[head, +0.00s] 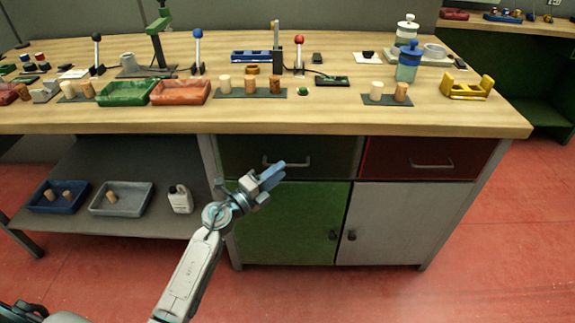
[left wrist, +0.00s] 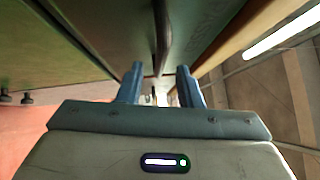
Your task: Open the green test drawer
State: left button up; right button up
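The green drawer (head: 332,163) is in the cabinet under the bench top, left of a red drawer, and looks shut. Its metal bar handle (head: 298,164) is partly behind my left gripper (head: 274,175). The left gripper is at the handle's left part in the head view. In the left wrist view, the two blue fingers of the left gripper (left wrist: 160,84) are apart. The dark handle bar (left wrist: 161,35) lines up with the gap between them; whether it lies between the fingertips I cannot tell. My right gripper is not in view.
Below the green drawer is a green cupboard door (head: 290,215); beside it is a grey door (head: 400,222). The red drawer (head: 425,158) is to the right. The bench top (head: 330,122) overhangs the drawers. A lower shelf (head: 120,165) with trays stands left. Red floor is free in front.

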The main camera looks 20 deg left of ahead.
pick_arm(q)
jog(key=shift+x, duration=2)
grip_shut()
